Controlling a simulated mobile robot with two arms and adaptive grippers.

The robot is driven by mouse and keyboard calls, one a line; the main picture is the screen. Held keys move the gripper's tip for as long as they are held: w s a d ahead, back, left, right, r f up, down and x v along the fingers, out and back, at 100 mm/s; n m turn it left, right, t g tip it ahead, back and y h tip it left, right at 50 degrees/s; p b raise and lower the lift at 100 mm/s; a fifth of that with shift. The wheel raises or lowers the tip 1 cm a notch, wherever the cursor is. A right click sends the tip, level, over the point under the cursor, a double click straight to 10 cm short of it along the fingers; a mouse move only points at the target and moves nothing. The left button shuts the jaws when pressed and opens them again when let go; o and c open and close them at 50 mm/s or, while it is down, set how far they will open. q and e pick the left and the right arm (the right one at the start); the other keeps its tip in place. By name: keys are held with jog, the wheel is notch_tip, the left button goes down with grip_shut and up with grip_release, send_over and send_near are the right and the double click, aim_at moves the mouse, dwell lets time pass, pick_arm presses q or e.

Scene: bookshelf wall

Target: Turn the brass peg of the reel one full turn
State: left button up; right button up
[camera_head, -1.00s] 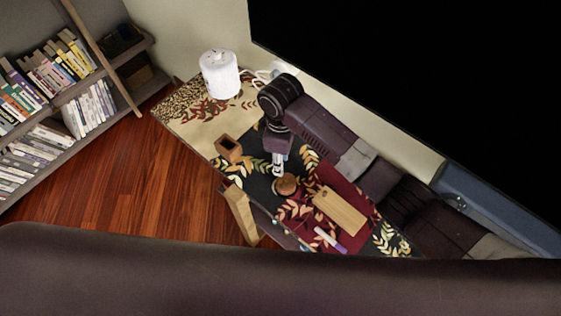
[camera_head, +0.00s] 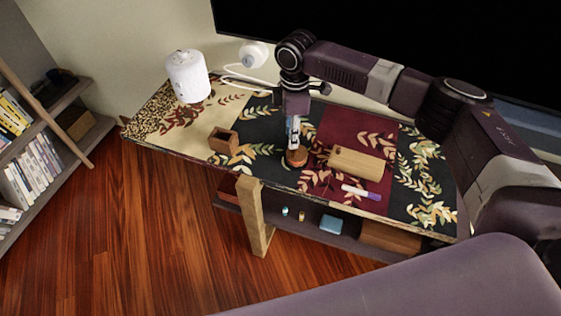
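A small round brown wooden piece, which looks like the reel (camera_head: 297,158), sits on the patterned table near its front edge, in the head view. My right gripper (camera_head: 294,144) points straight down over it, with its fingertips at or just above its top. The brass peg cannot be made out; the fingers cover that spot. The fingers look close together, but they are too small to show whether they are shut on the peg. My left gripper is not in view.
An open wooden box (camera_head: 223,141) stands left of the reel. A wooden board (camera_head: 357,162) and a purple-and-white marker (camera_head: 361,192) lie to the right. A white canister (camera_head: 188,78) stands at the back left. A shelf under the table holds small items.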

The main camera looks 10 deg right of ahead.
aim_at(292, 152)
jog(key=f, duration=0.4)
jog(key=shift+w+d+f, duration=0.15)
jog(key=shift+d+f, duration=0.1)
jog(key=shift+d, duration=0.1)
jog(key=shift+a+f+p, duration=0.2)
jog(key=shift+f+p, duration=0.15)
jog(key=shift+f, duration=1.15)
grip_shut()
jog(key=shift+a+r+m+p, duration=0.15)
jog(key=shift+r+m+p, duration=0.1)
jog(key=shift+m+p, duration=0.75)
jog(key=shift+w+m+p, duration=0.25)
jog(key=shift+m+p, duration=0.2)
jog(key=shift+m, duration=0.25)
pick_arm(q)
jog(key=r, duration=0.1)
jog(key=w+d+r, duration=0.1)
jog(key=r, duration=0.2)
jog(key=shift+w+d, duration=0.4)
pick_arm(e)
jog(key=shift+w+f+m, duration=0.15)
jog(key=shift+f+m, duration=0.05)
jog(key=shift+m, duration=0.2)
